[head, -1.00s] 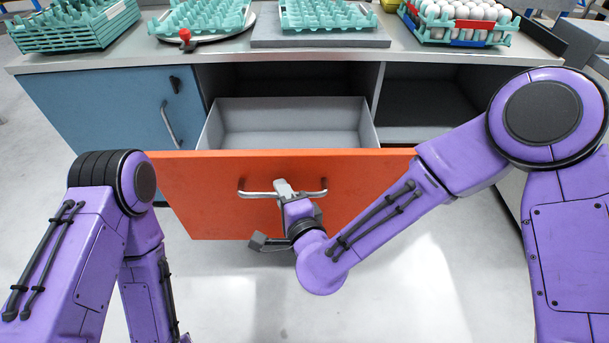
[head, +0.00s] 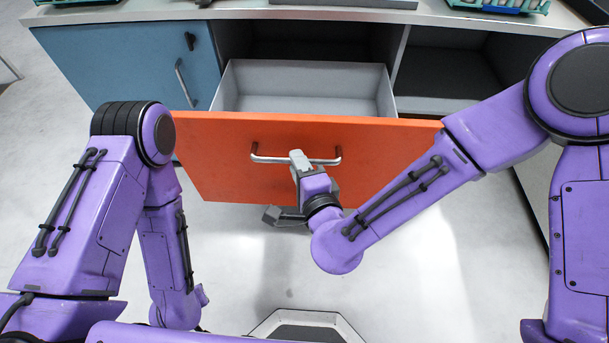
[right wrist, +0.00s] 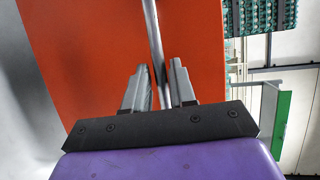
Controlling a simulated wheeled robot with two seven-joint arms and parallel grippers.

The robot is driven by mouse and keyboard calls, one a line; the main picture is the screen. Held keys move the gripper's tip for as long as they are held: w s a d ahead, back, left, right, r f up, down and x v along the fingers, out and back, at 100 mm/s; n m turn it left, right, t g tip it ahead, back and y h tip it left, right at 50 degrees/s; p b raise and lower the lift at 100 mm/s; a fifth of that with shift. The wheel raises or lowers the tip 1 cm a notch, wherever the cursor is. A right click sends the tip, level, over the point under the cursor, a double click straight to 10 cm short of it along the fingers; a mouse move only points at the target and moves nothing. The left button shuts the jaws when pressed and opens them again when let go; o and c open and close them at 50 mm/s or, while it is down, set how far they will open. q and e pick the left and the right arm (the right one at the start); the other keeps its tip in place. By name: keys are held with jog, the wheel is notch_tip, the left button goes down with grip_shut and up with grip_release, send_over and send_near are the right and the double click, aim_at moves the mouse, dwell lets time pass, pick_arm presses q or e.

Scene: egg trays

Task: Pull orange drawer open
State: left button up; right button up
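The orange drawer (head: 220,170) stands pulled out from the cabinet, its empty grey inside (head: 305,88) showing behind the orange front. Its silver bar handle (head: 270,159) runs across the front. My right gripper (head: 298,159) is at the middle of the handle. In the right wrist view, the handle (right wrist: 153,25) passes between the two grey fingers of my right gripper (right wrist: 159,65), with gaps visible beside the bar, so the fingers look open around it. My left arm is at the left of the head view; its gripper cannot be made out.
A blue cabinet door (head: 130,70) is shut left of the drawer. An open grey shelf space (head: 445,70) is to the right. The countertop (head: 240,10) runs along the top, with teal trays (head: 500,4) at its edge. Pale floor is clear below the drawer.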

jog(key=p+v, duration=0.4)
jog(key=v, duration=0.4)
jog(key=shift+s+d+p, duration=0.15)
jog(key=shift+s+p, duration=0.15)
